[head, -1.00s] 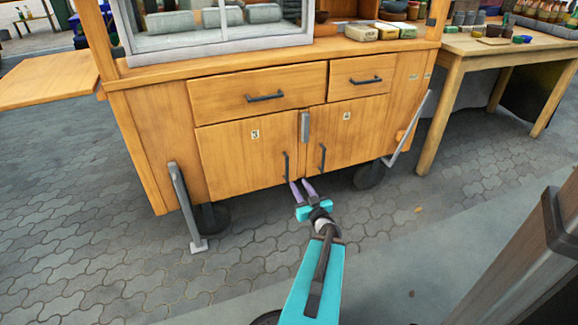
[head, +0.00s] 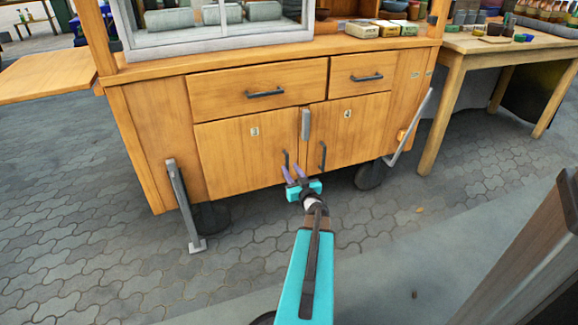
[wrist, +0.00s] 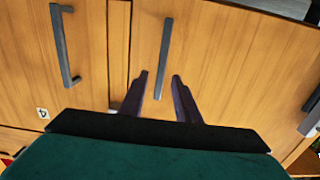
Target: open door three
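Door three (head: 235,155) is the left wooden cupboard door, marked with a small 3 label, and it is shut. Its dark upright bar handle (head: 286,160) is near the door's right edge. My gripper (head: 292,168) is at the lower end of this handle. In the wrist view the fingers of my gripper (wrist: 161,82) are apart, one on each side of the door three handle (wrist: 165,45). The handle shows between them, and no contact is visible. How deep the fingers reach around it I cannot tell.
Door four (head: 350,130) is shut on the right, with its own handle (head: 323,155) close by. A grey latch piece (head: 305,125) sits between the doors at the top. Two drawers are shut above. A prop leg (head: 183,205) stands at left; paving in front is open.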

